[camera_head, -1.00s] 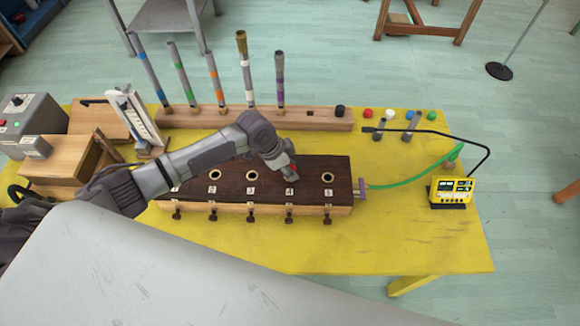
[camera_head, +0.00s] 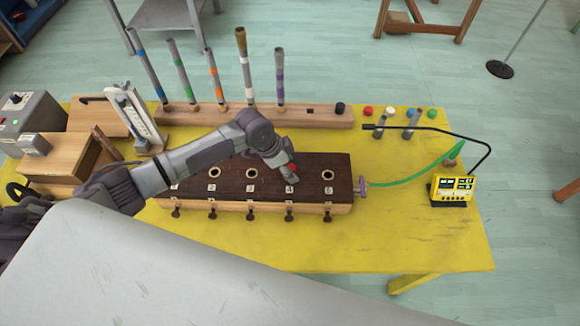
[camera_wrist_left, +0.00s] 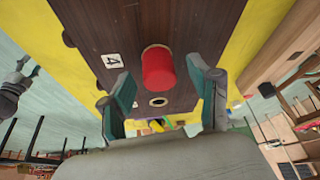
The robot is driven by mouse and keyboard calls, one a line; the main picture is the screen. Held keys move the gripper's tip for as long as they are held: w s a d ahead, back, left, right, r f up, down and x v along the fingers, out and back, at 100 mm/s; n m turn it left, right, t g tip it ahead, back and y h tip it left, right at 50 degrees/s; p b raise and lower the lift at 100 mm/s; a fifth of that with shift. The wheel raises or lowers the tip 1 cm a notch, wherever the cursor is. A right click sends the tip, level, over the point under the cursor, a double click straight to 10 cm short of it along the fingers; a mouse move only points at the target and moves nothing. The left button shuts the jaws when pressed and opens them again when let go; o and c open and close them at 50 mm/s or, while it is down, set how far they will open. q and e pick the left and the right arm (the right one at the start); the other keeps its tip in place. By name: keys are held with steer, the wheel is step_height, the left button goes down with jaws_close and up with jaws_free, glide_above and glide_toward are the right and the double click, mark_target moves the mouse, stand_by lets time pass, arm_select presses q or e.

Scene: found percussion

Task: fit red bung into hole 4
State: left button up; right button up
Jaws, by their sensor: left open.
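The red bung (camera_wrist_left: 158,70) stands on the dark wooden top of the long box (camera_wrist_left: 135,20), beside the label 4 (camera_wrist_left: 112,61). A thin pale rim shows at its base, where hole 4 is; the bung hides the hole, and how deep it sits is hard to tell. My left gripper (camera_wrist_left: 161,76) is open, with one finger on each side of the bung and gaps between. In the head view my left gripper (camera_head: 288,173) is over position 4, with a bit of red showing at its fingers. Hole 5 (camera_wrist_left: 158,101) is empty. My right gripper is out of view.
Holes 2 (camera_head: 215,174) and 3 (camera_head: 252,174) are open. Behind the box stands a wooden rack (camera_head: 315,117) with several upright tubes. A green hose (camera_head: 410,182) runs right, near a yellow meter (camera_head: 452,190). Small coloured bungs (camera_head: 389,113) lie at the back right.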

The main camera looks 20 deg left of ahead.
arm_select(q)
steer(key=v, duration=1.1)
steer(key=shift+s, duration=0.1)
